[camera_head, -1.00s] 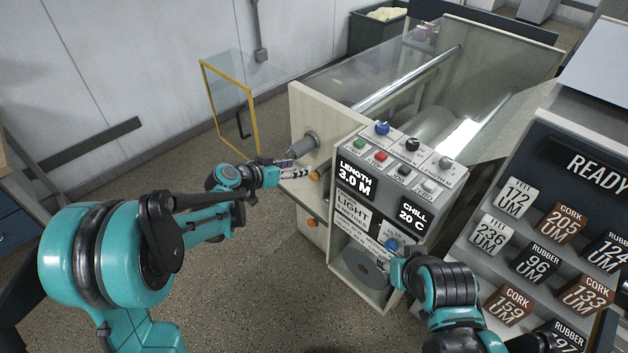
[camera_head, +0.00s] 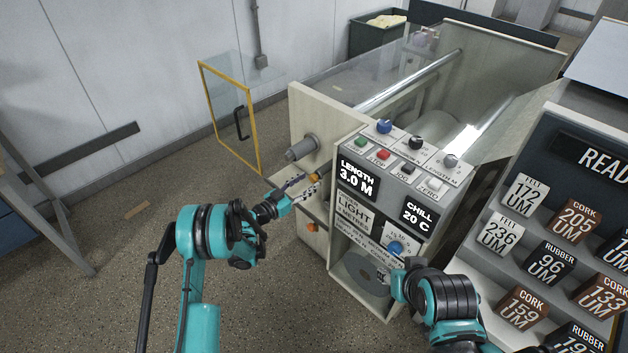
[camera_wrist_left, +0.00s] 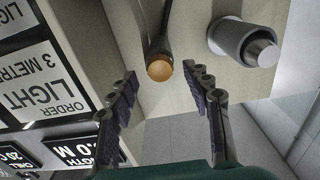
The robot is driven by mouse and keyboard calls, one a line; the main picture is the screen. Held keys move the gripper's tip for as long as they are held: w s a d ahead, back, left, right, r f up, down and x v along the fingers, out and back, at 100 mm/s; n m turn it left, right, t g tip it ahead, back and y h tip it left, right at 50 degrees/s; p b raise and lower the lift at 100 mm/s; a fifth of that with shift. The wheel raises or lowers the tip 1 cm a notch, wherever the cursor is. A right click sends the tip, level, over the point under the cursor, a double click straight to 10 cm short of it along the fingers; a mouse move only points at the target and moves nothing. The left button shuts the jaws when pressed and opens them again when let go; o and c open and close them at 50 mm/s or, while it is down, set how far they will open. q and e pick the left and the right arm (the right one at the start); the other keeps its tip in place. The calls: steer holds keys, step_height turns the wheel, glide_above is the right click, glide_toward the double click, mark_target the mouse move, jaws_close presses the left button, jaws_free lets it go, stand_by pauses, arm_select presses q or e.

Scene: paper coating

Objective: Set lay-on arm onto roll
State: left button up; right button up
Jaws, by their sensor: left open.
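A dark lever with an orange knob (camera_head: 315,177) sticks out of the pale side panel of the coating machine (camera_head: 318,112). In the left wrist view the orange knob (camera_wrist_left: 159,70) lies between and just beyond my two fingertips, with no contact visible. My left gripper (camera_head: 304,187) is open and empty, close to the knob; its spread fingers (camera_wrist_left: 167,88) also show in the wrist view. A shiny metal roll (camera_head: 408,83) runs across the machine behind the panel. I cannot tell whether anything rests on it.
A grey shaft end (camera_head: 301,149) juts from the panel just above the knob. The control box (camera_head: 385,195) with buttons stands right of my left gripper. A yellow-framed clear guard (camera_head: 230,115) stands at the left. A sample rack (camera_head: 545,240) is at right.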

mark_target(311, 179)
arm_select(q)
steer(key=b+x, duration=0.1)
steer(key=x, duration=0.3)
jaws_close()
steer(key=w+a+n, duration=0.2)
steer(key=w+a+r+n, duration=0.1)
steer(key=w+a+n, duration=0.1)
steer(key=shift+r, duration=0.15)
stand_by(0.3)
jaws_free()
